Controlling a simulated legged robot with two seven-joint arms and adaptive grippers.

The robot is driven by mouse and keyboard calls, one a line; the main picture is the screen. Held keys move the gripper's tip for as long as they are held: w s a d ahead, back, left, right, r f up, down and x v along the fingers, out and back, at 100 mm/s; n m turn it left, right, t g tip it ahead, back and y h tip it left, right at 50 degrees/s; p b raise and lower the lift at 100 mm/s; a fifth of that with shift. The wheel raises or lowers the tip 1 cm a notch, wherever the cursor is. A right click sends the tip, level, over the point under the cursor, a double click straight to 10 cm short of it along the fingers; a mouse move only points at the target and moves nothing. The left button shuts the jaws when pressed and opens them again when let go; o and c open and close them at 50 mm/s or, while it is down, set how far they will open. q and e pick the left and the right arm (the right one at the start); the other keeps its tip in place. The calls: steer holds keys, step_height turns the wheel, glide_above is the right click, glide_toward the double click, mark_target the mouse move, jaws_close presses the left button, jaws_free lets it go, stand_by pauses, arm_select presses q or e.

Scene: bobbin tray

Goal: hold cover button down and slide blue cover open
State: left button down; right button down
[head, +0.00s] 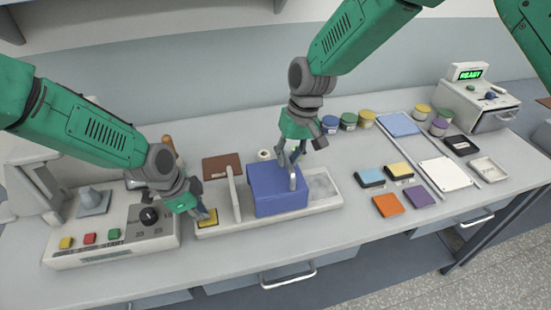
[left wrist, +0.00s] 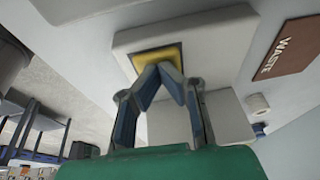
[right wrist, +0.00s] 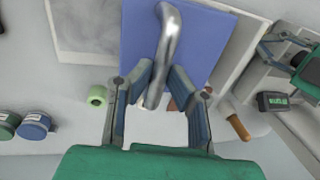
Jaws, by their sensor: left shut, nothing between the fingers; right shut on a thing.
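The blue cover (head: 277,192) sits on a long pale tray base (head: 322,207), and a metal handle (right wrist: 165,45) stands up from it. My right gripper (head: 293,163) is shut on this handle; the right wrist view shows the fingers (right wrist: 160,85) on both sides of it. The yellow cover button (head: 207,218) is at the left end of the base. My left gripper (head: 206,214) is shut and empty, its fingertips on the button; in the left wrist view the tips meet over the yellow button (left wrist: 160,56). Whether the button is fully pressed cannot be told.
A grey upright plate (head: 234,194) stands between button and cover. A control box (head: 115,236) with a knob and coloured buttons is at left. A brown waste plate (head: 222,166) lies behind. Coloured tiles, jars and a white tray (head: 445,173) lie to the right.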

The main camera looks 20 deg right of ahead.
arm_select(q)
steer(key=shift+d, duration=0.1)
arm_select(e)
steer(key=shift+d, duration=0.7)
steer(key=c, duration=1.5)
jaws_free()
steer(key=shift+c, duration=0.2)
steer(key=shift+a, duration=0.1)
step_height(320, 180, up, 12)
steer(key=d, duration=0.2)
steer(key=shift+d+f, duration=0.15)
steer(key=shift+d, duration=0.05)
arm_select(q)
steer(key=shift+r, duration=0.1)
arm_select(e)
steer(key=shift+w, duration=0.1)
arm_select(q)
steer(key=shift+r, duration=0.8)
steer(key=shift+r, duration=0.15)
steer(key=shift+r, duration=0.8)
